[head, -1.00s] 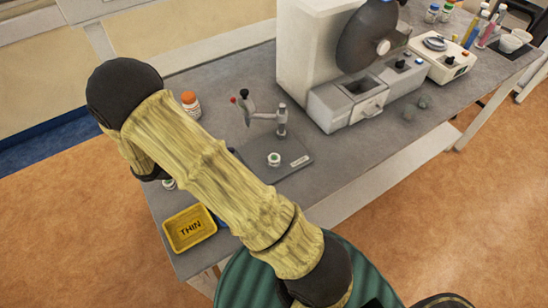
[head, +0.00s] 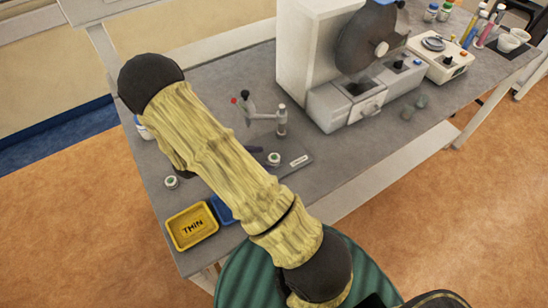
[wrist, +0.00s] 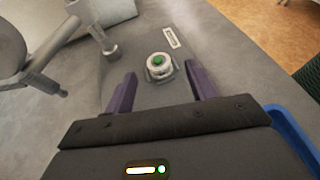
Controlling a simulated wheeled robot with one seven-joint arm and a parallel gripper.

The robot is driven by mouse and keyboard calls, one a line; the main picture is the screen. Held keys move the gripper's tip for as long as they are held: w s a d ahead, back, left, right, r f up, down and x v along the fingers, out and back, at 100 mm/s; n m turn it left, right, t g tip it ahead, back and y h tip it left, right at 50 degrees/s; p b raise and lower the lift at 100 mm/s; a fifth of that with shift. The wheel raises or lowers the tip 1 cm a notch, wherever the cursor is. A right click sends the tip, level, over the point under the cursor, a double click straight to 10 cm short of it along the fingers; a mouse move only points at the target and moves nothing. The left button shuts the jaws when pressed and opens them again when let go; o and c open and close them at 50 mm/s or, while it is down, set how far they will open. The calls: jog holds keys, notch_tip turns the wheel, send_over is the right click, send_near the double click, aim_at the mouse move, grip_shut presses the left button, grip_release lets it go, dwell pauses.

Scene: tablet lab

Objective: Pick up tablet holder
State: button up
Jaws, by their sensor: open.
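A small round white tablet holder with a green centre (head: 274,158) sits on a flat grey plate on the bench. It also shows in the wrist view (wrist: 159,67), upright, between and just beyond the purple fingers. My gripper (wrist: 160,74) is open and empty, with one finger on each side of the holder and no clear contact. In the head view my arm hides most of the gripper. A second similar round white piece with a green top (head: 171,182) stands on the bench to the left of my arm.
A metal stand with a jointed arm (head: 281,120) rises behind the holder, close to the gripper. A yellow tray marked THIN (head: 192,227) and a blue tray (head: 222,209) lie at the near edge. A large white machine (head: 310,55) stands behind.

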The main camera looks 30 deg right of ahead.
aim_at(274, 157)
jog(key=p+x, duration=0.1)
jog(key=x, duration=0.2)
jog(key=shift+d+f, duration=0.15)
jog(key=shift+d, duration=0.25)
jog(key=shift+w, duration=0.1)
jog(key=shift+c, duration=0.5)
jog(key=c, duration=1)
jog(key=shift+r, duration=0.4)
notch_tip(274, 157, up, 9)
jog(key=shift+r+b, duration=0.1)
jog(key=shift+b, duration=0.65)
